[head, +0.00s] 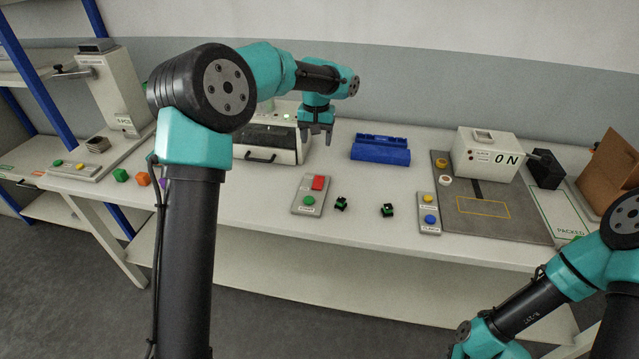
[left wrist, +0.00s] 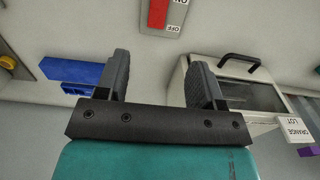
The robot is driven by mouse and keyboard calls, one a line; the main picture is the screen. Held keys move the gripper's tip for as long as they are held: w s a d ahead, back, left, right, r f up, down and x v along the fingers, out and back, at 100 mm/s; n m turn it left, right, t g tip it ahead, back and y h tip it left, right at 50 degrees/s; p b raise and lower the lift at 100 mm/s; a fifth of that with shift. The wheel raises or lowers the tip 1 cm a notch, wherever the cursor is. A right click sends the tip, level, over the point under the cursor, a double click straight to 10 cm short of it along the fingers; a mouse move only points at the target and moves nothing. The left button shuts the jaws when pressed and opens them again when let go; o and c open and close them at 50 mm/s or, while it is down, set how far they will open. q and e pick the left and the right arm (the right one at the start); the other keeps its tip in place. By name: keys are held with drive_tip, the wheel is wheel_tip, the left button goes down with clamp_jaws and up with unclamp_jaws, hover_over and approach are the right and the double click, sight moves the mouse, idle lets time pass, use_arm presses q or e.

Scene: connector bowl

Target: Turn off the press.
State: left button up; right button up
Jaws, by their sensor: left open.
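The frames do not make plain which machine is the press. A grey control panel (head: 308,196) lies on the table with a red rocker switch (head: 319,183) and a green button (head: 309,200). In the left wrist view the red switch (left wrist: 158,12) has ON and OFF labels beside it; I cannot tell its position. A white box (head: 486,155) at the right has a display that seems to read "0 N". My left gripper (head: 317,135) is open and empty, pointing down above the table, behind the panel and beside the white windowed box (head: 280,145). My right gripper is out of view.
A blue holder (head: 380,149) stands right of my left gripper. Two small dark-green parts (head: 341,204) (head: 388,210) lie right of the panel. A panel with yellow and blue buttons (head: 429,228) lies farther right.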

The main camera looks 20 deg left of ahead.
sight(317, 187)
use_arm(q)
drive_tip(key=shift+f, duration=0.1)
wheel_tip(317, 187, down, 17)
drive_tip(key=shift+f, duration=0.15)
idle(0.6)
drive_tip(key=shift+c, duration=0.2)
